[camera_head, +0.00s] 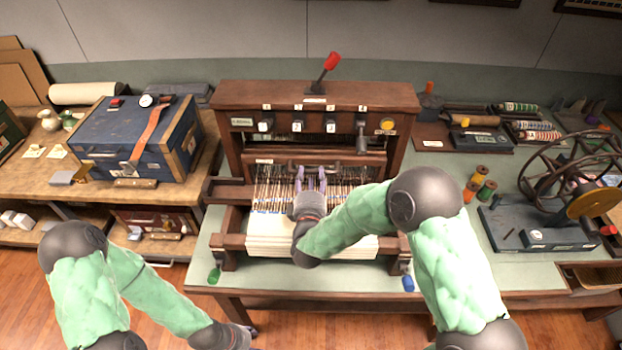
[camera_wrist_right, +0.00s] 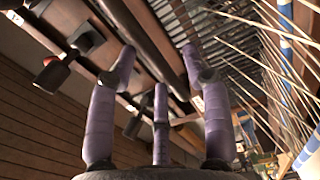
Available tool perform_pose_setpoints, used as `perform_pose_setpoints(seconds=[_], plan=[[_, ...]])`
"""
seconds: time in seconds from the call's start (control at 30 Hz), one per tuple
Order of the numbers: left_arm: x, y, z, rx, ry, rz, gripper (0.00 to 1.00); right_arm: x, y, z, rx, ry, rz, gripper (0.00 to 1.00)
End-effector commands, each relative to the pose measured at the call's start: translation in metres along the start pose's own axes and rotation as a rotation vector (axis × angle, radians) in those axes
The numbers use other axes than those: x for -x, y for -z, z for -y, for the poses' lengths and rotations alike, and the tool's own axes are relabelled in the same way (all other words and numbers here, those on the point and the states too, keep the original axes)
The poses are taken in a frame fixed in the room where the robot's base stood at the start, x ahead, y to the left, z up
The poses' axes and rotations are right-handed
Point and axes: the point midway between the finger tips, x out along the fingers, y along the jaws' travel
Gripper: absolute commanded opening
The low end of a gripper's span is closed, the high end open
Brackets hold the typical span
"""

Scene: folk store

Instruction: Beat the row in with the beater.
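The wooden loom (camera_head: 318,94) stands in the middle of the table in the head view. A horizontal wooden bar that looks like the beater (camera_head: 345,162) crosses it above the warp threads (camera_head: 272,185). Pale cloth (camera_head: 268,237) lies at the loom's front. My right gripper (camera_head: 311,173) is over the warp, just in front of the bar. In the right wrist view its purple fingers (camera_wrist_right: 160,58) are spread, with nothing visibly held; a dark bar runs behind them. Whether they touch it I cannot tell. My left gripper (camera_head: 245,332) hangs low before the table, its fingers mostly hidden.
A blue chest (camera_head: 125,140) stands on the left bench. A spinning wheel (camera_head: 570,180) and thread spools (camera_head: 480,178) stand to the right. A red-knobbed lever (camera_head: 328,65) rises from the loom's top.

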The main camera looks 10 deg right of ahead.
Motion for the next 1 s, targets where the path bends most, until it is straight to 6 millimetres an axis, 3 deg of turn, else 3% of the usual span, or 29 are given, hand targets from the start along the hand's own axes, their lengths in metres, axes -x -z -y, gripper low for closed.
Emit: perform_pose_setpoints(seconds=[0.03,0.1,0.13,0.57,1.0], plan=[[0.000,0.000,0.000,0.000,0.000,0.000,0.53,0.000,0.000,0.000,0.000,0.000,0.000,0.27],[0.000,0.000,0.000,0.000,0.000,0.000,0.53,0.000,0.000,0.000,0.000,0.001,0.000,0.08],[0.000,0.000,0.000,0.000,0.000,0.000,0.53,0.000,0.000,0.001,0.000,0.002,-0.001,0.04],[0.000,0.000,0.000,0.000,0.000,0.000,0.53,0.004,0.002,0.006,0.004,0.014,-0.006,0.04],[0.007,0.000,-0.002,0.000,0.000,0.000,0.53,0.038,0.002,0.008,0.007,0.020,-0.009,0.04]])
